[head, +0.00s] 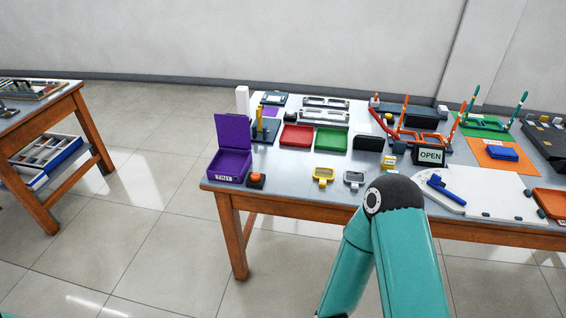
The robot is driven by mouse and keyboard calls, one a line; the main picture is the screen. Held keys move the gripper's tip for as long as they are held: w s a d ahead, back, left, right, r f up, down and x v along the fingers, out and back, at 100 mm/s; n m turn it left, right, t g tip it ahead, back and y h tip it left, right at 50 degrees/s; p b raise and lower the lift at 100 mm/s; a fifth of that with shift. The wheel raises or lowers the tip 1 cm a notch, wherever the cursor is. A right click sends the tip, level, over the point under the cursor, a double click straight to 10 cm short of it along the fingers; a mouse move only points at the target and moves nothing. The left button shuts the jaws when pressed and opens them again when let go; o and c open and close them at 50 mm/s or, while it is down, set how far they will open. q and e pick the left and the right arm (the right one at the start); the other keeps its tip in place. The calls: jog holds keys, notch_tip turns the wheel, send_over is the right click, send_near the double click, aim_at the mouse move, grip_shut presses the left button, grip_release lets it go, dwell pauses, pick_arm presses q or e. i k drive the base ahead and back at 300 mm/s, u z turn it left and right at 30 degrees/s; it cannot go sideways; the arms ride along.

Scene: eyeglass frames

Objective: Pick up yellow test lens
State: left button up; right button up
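The yellow test lens (323,175) lies near the front edge of the table, left of a similar grey lens (354,178). It has a yellow rim and a small tab toward the front, and nothing touches it. A teal arm of mine with a dark joint rises from the bottom, just right of the grey lens. Neither gripper can be seen.
An open purple box (234,165) marked TINT and an orange button (256,179) are left of the lens. Red (297,136) and green (332,140) trays lie behind it. An OPEN sign (430,156) stands to the right. Bare tabletop surrounds the lens.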

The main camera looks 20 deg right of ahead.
aim_at(323, 175)
jog(key=i, duration=0.85)
jog(key=z, duration=0.4)
